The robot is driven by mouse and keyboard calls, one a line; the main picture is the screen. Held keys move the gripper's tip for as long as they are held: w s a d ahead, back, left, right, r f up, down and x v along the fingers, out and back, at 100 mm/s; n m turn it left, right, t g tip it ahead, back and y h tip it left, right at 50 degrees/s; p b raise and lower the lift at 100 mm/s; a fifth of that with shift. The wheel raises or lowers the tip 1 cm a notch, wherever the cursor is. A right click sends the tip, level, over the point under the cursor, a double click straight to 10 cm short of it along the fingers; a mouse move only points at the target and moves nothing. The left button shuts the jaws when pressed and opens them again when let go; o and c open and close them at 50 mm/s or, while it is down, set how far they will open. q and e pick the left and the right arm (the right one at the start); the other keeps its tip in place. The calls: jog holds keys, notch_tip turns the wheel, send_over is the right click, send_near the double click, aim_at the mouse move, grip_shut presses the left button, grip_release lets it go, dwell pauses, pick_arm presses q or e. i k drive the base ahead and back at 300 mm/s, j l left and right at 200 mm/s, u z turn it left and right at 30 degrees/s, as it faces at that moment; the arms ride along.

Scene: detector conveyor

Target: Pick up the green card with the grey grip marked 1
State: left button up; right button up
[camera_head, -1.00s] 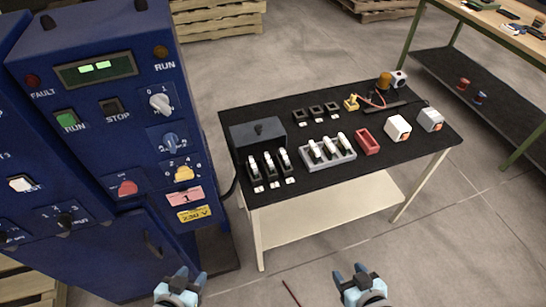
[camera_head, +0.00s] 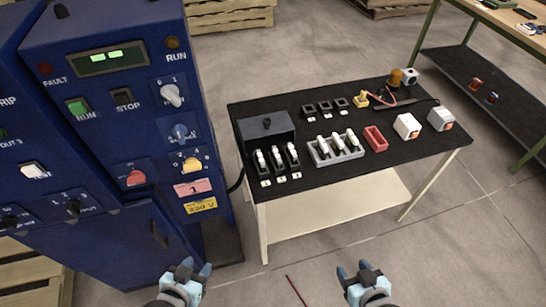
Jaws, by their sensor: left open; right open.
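I cannot make out a green card with a grey grip marked 1. Small flat items, one of them greenish (camera_head: 497,4), lie on the wooden-topped bench at the top right, cut by the frame edge and too small to identify. My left gripper (camera_head: 188,268) is open and empty at the bottom, in front of the blue cabinet. My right gripper (camera_head: 358,269) is open and empty at the bottom, in front of the black-topped table. Both are well apart from everything on the table.
The blue control cabinet (camera_head: 95,120) fills the left. The black-topped table (camera_head: 340,175) bears a dark box (camera_head: 266,128), a grey rack (camera_head: 345,156) with white-topped pieces, a red tray (camera_head: 375,139) and two white-and-grey blocks.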

aim_at(261, 163)
jog(key=i+l+u, duration=0.15)
jog(key=u, duration=0.25)
jog(key=l+u, duration=0.35)
jog(key=i+l+u, duration=0.15)
jog(key=l+u, duration=0.25)
jog(key=j, duration=0.1)
